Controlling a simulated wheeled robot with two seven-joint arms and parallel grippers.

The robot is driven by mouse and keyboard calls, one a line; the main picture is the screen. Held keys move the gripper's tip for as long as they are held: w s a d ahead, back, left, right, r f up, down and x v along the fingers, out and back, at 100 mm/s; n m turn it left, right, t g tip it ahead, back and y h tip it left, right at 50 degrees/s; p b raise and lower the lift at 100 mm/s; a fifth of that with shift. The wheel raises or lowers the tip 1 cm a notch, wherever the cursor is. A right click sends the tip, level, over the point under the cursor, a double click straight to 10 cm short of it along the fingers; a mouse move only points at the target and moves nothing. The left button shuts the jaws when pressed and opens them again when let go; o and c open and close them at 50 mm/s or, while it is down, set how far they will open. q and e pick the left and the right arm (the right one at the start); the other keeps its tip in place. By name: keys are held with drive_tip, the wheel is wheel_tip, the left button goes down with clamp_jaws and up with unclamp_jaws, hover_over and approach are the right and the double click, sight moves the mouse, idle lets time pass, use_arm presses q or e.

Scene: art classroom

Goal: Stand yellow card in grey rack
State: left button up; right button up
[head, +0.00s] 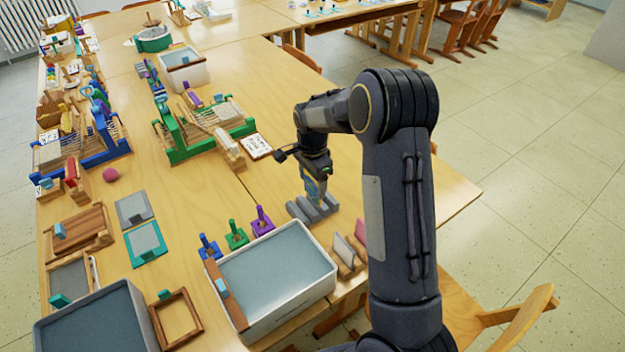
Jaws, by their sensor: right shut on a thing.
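My right gripper (316,190) points down just above the rack's far part. It is shut on a thin card, which I take to be the yellow card; the fingers hide most of it and its colour is hard to make out. I cannot tell whether the card's lower edge touches the rack. My left gripper is not in view.
A wooden rack (347,268) with a pale card and a pink card stands near the table's right edge. A large water tub (275,270) and small blue, green and purple stands (236,237) are to the left. A green loom (195,148) is behind.

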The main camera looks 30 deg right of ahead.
sight(313, 198)
drive_tip(key=shift+f, duration=0.2)
drive_tip(key=shift+f+b, duration=0.45)
drive_tip(key=shift+f, duration=0.05)
drive_tip(key=shift+f, duration=0.2)
idle(0.9)
drive_tip(key=shift+f+b, duration=0.45)
drive_tip(key=shift+f, duration=0.05)
drive_tip(key=shift+f+b, duration=0.5)
drive_tip(key=shift+f, duration=0.35)
idle(0.8)
idle(0.5)
drive_tip(key=o, duration=0.9)
drive_tip(key=shift+r, duration=0.1)
